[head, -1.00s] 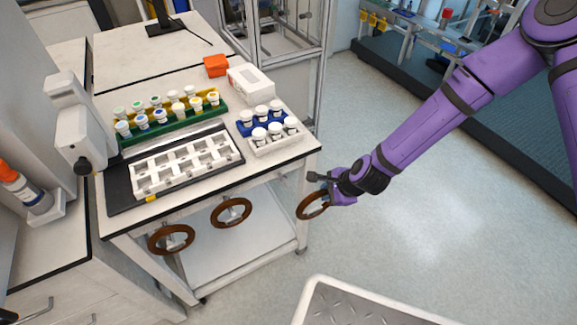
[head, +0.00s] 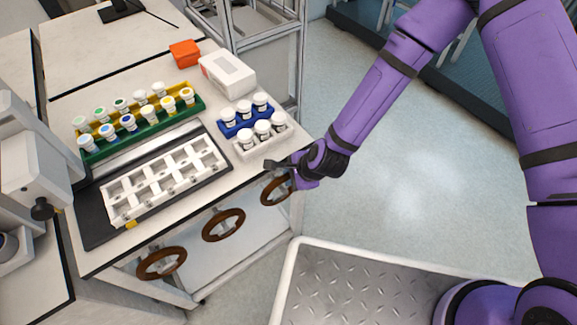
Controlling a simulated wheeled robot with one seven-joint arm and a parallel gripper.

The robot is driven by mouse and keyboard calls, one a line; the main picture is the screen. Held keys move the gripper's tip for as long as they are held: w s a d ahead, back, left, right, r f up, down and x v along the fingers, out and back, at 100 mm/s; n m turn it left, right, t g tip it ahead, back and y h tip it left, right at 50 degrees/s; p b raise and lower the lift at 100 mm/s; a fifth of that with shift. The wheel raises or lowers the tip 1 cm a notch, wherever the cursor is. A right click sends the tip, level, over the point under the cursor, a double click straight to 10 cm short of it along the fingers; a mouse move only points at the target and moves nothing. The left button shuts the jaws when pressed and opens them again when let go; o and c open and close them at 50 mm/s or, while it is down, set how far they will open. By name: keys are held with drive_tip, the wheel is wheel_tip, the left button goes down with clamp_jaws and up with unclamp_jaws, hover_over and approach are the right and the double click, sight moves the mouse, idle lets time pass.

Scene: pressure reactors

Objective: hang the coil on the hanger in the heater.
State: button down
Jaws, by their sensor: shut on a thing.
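A brown ring-shaped coil (head: 268,197) is in my gripper (head: 287,173), just below the cart's front edge near its right corner. My gripper is shut on the coil's upper right side. I cannot tell whether the coil also touches a hook or the cart. Two similar brown coils hang below the same edge, one in the middle (head: 208,232) and one at the left (head: 145,271). I cannot make out a heater or its hanger in this view.
A metal-rimmed plate (head: 350,290) is at the bottom. Floor right of the cart (head: 400,190) is clear.

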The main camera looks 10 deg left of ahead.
drive_tip(key=shift+f, duration=0.2)
drive_tip(key=c, duration=1)
unclamp_jaws()
drive_tip(key=shift+r, duration=0.1)
drive_tip(key=v, duration=1)
drive_tip(key=shift+w+d+r, duration=0.15)
drive_tip(key=shift+d+r, duration=0.1)
drive_tip(key=shift+d, duration=0.05)
